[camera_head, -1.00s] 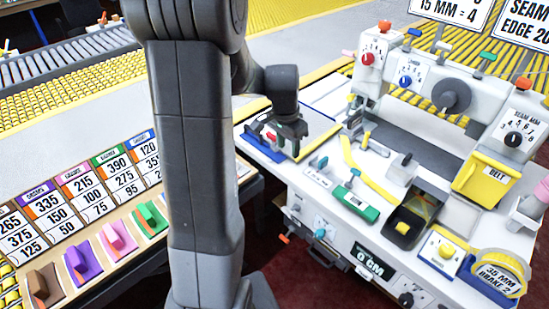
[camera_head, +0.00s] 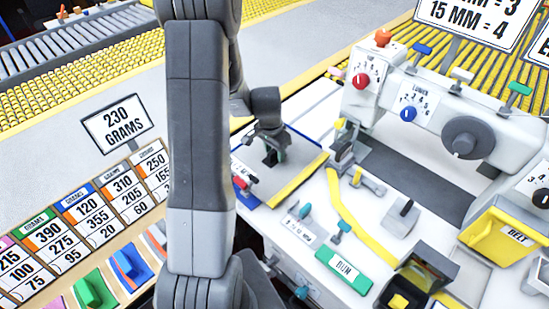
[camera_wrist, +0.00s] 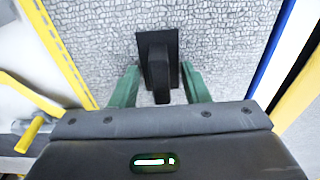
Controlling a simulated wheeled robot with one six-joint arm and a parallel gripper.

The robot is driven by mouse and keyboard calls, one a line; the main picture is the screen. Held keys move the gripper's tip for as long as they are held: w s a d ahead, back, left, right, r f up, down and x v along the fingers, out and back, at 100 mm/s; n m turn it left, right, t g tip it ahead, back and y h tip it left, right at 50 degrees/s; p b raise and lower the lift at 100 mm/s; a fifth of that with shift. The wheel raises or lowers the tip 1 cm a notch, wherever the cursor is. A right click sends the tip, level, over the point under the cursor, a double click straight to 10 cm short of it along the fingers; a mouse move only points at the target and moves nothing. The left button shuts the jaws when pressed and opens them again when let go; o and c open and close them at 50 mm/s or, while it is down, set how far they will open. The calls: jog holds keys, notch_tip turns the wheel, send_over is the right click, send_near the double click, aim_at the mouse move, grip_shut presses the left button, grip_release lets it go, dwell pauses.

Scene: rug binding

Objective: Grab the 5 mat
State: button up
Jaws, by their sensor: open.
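In the wrist view a dark plate with an upright black grip (camera_wrist: 157,68) lies on a grey, pebbled mat-like surface (camera_wrist: 215,50). My gripper (camera_wrist: 160,88) is open, with one green finger on each side of the dark grip. The grip stands between the fingers, with a gap visible on both sides. In the head view my gripper (camera_head: 271,152) is over the blue- and yellow-edged area at the left of the white machine table. No mark 5 is readable on the piece, and my arm hides part of the area.
A red-and-blue piece (camera_head: 244,178) lies left of my gripper. Right of it are a curved yellow strip (camera_head: 347,212), a green block (camera_head: 343,270) and a yellow BELT bin (camera_head: 510,240). Weight cards (camera_head: 85,205) and a 230 GRAMS sign (camera_head: 118,123) stand left of my arm.

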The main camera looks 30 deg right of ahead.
jog(key=shift+f, duration=0.15)
grip_shut()
jog(key=shift+d, duration=0.1)
jog(key=shift+r, duration=0.2)
